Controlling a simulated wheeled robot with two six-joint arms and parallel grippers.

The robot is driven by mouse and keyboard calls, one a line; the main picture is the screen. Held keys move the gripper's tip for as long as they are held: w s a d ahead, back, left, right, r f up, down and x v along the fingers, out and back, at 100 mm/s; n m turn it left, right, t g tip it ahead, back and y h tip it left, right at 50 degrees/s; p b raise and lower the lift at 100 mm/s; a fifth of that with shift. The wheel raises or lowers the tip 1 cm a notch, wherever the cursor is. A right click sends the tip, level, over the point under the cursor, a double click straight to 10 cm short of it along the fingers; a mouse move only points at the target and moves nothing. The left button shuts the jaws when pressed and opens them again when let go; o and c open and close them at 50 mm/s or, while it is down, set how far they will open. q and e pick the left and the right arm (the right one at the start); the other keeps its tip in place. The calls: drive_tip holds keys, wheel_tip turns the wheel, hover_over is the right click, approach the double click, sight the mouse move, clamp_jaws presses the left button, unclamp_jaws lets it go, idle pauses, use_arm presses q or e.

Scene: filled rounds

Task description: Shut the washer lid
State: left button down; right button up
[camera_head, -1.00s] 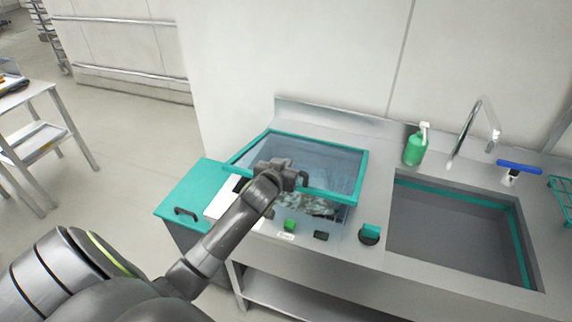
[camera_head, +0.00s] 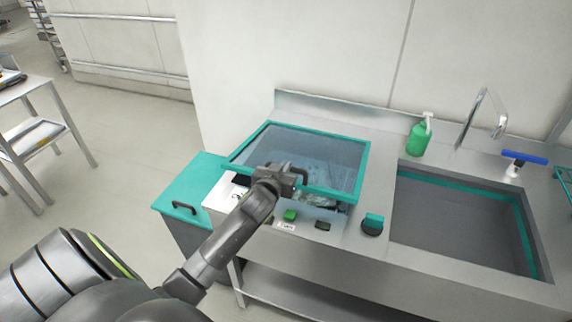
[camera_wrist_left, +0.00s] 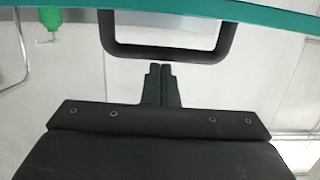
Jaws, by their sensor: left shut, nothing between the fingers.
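The washer lid (camera_head: 310,153) is a glass panel with a teal frame, tilted a little above the washer opening. A gap shows under its front edge, with part of the inside (camera_head: 318,201) visible. My left gripper (camera_head: 296,177) is at the lid's front edge by its dark handle (camera_head: 302,176). In the left wrist view, the gripper's fingers (camera_wrist_left: 160,68) are together and empty, just below the black handle (camera_wrist_left: 165,55) on the teal frame. I cannot tell whether they touch it. My right gripper is not in view.
To the right are a sink (camera_head: 455,215), a green soap bottle (camera_head: 419,138) and a tap (camera_head: 472,118). A teal bin (camera_head: 190,190) stands at left.

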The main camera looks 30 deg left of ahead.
use_arm(q)
drive_tip(key=f+b, duration=0.1)
drive_tip(key=f, duration=0.1)
drive_tip(key=s+f+b, duration=0.1)
drive_tip(key=f+b, duration=0.2)
drive_tip(key=f, duration=0.2)
drive_tip(key=shift+s+d+b, duration=0.2)
drive_tip(key=shift+s+b, duration=0.1)
drive_tip(key=shift+s+f, duration=0.15)
drive_tip(key=shift+f, duration=0.15)
drive_tip(key=shift+s+f, duration=0.2)
drive_tip(key=shift+r, duration=0.15)
